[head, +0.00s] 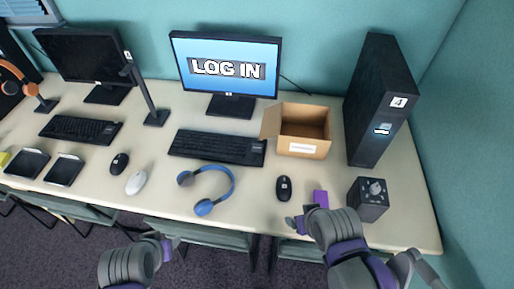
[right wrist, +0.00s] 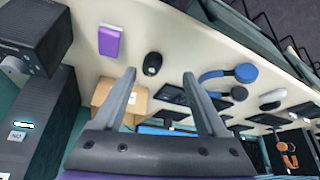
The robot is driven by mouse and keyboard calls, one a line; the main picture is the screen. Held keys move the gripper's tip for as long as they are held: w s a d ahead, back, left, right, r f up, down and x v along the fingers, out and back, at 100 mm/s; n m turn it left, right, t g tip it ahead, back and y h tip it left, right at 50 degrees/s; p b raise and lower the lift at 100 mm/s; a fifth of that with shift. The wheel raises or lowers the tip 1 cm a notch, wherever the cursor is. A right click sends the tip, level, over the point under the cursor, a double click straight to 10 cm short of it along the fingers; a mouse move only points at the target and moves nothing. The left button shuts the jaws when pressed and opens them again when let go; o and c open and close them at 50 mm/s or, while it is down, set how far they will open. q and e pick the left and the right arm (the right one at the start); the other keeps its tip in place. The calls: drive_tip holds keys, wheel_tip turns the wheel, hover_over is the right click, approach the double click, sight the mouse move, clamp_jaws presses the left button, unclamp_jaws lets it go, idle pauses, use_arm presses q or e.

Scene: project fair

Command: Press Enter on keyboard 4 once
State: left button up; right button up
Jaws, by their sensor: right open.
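A black keyboard (head: 217,147) lies flat in front of the monitor (head: 226,68) showing LOG IN. A second black keyboard (head: 80,130) lies before a dark monitor (head: 85,58) at the left. I cannot read a number on either keyboard; the Enter key is too small to make out. My right gripper (head: 298,222) is at the front edge of the desk, right of and nearer than the keyboard. In the right wrist view its fingers (right wrist: 160,100) are apart with nothing held. My left gripper (head: 168,246) is below the desk's front edge, away from both keyboards; its jaw opening is unclear.
An open cardboard box (head: 303,148) and a black tower (head: 377,100) stand right of the keyboard. Blue headphones (head: 232,188), a black mouse (head: 284,188), a purple item (head: 320,197) and a black knob box (head: 368,200) are nearer. The desk (head: 255,212) has bare patches between them.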

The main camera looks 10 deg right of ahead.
clamp_jaws()
idle(1.5)
